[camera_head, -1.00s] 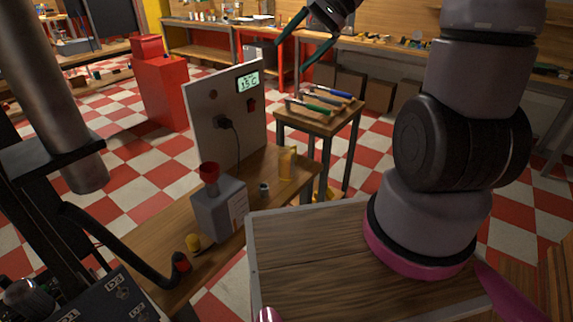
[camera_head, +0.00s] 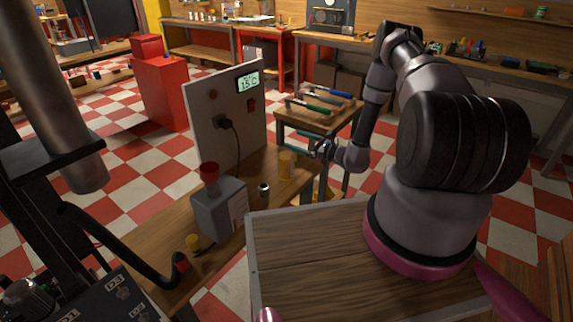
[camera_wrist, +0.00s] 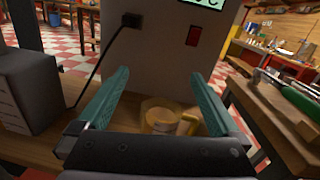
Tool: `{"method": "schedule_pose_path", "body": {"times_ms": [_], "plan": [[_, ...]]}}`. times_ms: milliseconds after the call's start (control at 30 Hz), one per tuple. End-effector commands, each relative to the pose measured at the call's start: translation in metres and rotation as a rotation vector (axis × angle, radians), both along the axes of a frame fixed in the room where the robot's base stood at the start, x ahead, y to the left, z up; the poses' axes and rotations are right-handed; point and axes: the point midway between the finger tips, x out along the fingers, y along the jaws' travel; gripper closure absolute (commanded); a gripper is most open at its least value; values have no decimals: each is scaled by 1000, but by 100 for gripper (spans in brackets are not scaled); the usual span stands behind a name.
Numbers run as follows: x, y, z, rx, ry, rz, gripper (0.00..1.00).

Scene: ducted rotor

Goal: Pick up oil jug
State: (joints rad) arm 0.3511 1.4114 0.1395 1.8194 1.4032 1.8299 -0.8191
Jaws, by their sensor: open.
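The oil jug (camera_head: 287,164) is a small yellow-tan jug standing on the wooden bench, near its far right end, in front of the upright panel. In the wrist view the jug's round top (camera_wrist: 160,117) and its handle at the right show low between my fingers; my gripper's body hides its lower part. My gripper (camera_head: 292,143) is beside and slightly above the jug, its teal fingers pointing left towards the panel. In the wrist view my gripper (camera_wrist: 159,75) is spread open, with nothing held. I cannot tell whether a finger touches the jug.
The panel (camera_head: 200,117) with a display, a switch and a plugged cable stands close behind the jug. A tool table (camera_head: 325,127) stands just right of the bench.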

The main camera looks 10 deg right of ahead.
Motion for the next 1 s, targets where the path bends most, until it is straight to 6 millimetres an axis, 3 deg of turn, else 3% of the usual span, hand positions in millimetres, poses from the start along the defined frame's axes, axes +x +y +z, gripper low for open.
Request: {"method": "schedule_pose_path", "body": {"times_ms": [33, 100, 200, 300, 1000], "plan": [[-6, -6, -28, 23, 31, -58, 0], [-11, -14, -56, 42, 57, -128, 0], [-17, -22, -83, 58, 84, -201, 0], [-22, -26, -98, 64, 99, -240, 0], [46, 21, -101, 65, 98, -246, 0]]}}
